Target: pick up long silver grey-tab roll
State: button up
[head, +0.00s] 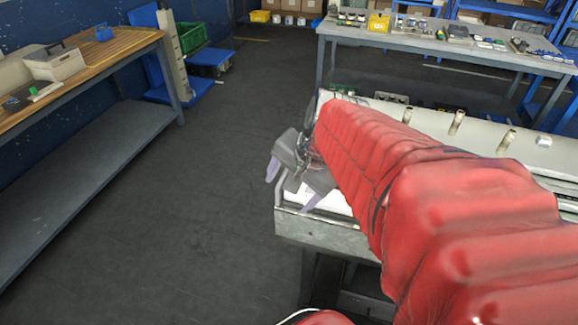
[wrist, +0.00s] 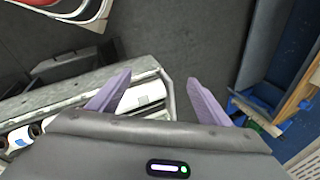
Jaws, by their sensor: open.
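My gripper (head: 287,194) hangs open and empty at the left end of the wrapper machine, its purple fingers apart. In the wrist view the gripper (wrist: 159,80) spans the end of the machine's tray (wrist: 75,92). A pale silvery-white roll-like piece (wrist: 145,96) lies in the tray, partly behind the left finger. A white roll with a dark-cored end (wrist: 20,137) lies further left, cut off by the gripper body. I cannot tell which piece is the long silver grey-tab roll. In the head view my red arm hides most of the tray; a white patch (head: 335,203) shows beneath it.
A wooden-topped bench (head: 125,45) with a lower shelf stands at the left. A grey table (head: 400,32) with small parts stands behind the machine. A green crate (head: 191,37) is at the back left. The dark floor between bench and machine is clear.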

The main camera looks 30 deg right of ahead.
jog(key=d+f+m, duration=0.2)
jog(key=d+m, duration=0.4)
jog(key=d, duration=0.1)
jog(key=m, duration=0.8)
send_near(332, 200)
notch_tip(332, 200, up, 3)
jog(key=shift+d+f+t, duration=0.1)
jog(key=shift+f+t, duration=0.05)
jog(key=shift+t, duration=0.25)
jog(key=shift+x, duration=4.3)
jog(key=shift+x, duration=2.6)
jog(key=shift+c, duration=0.2)
